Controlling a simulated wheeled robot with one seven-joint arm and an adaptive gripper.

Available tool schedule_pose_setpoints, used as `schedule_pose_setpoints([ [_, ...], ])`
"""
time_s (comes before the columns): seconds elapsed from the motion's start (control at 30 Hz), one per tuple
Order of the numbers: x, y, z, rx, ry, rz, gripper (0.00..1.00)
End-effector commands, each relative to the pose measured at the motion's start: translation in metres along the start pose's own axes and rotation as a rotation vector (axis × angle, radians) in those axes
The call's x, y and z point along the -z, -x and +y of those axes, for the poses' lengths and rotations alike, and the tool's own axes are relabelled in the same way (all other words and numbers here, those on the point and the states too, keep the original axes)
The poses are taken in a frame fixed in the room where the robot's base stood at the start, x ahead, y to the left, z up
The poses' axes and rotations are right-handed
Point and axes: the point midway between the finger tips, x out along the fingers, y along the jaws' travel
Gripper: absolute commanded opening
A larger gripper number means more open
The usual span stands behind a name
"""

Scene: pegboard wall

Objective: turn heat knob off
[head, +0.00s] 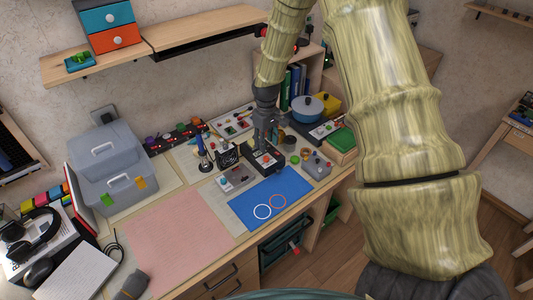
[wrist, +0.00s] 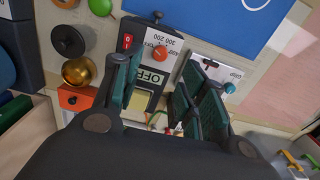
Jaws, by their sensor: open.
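A black device (head: 265,158) stands on the workbench below my gripper (head: 265,136). In the wrist view, a round orange-red knob (wrist: 161,53) is on the device's pale dial face, beside the numbers 300 and 200. Its pointer is too small to read. A label reading OFF (wrist: 152,77) and a red switch (wrist: 127,41) are also on the device. My gripper (wrist: 165,82) is open and empty, with its dark green fingers spread on either side of the device. The knob lies ahead of the gap between the fingers, apart from them.
A grey box with small knobs (head: 237,179) stands to the left, and another (head: 316,166) to the right. A soldering-iron stand (head: 203,153) is further left. A blue mat (head: 270,199) lies in front. A blue pot (head: 307,108) stands behind right. The pink mat (head: 175,240) is clear.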

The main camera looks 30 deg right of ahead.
Motion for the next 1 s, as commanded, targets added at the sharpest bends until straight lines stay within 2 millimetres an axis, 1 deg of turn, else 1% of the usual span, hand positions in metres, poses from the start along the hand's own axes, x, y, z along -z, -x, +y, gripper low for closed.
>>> schedule_pose_setpoints([
  [0.4,0.0,-0.046,0.0,0.0,0.0,0.0,0.42],
  [0.6,0.0,-0.064,0.0,0.0,-0.001,-0.001,0.42],
  [0.8,0.001,-0.072,0.0,-0.001,-0.001,0.002,0.42],
  [1.0,0.001,-0.074,0.0,-0.001,-0.001,0.002,0.42],
])
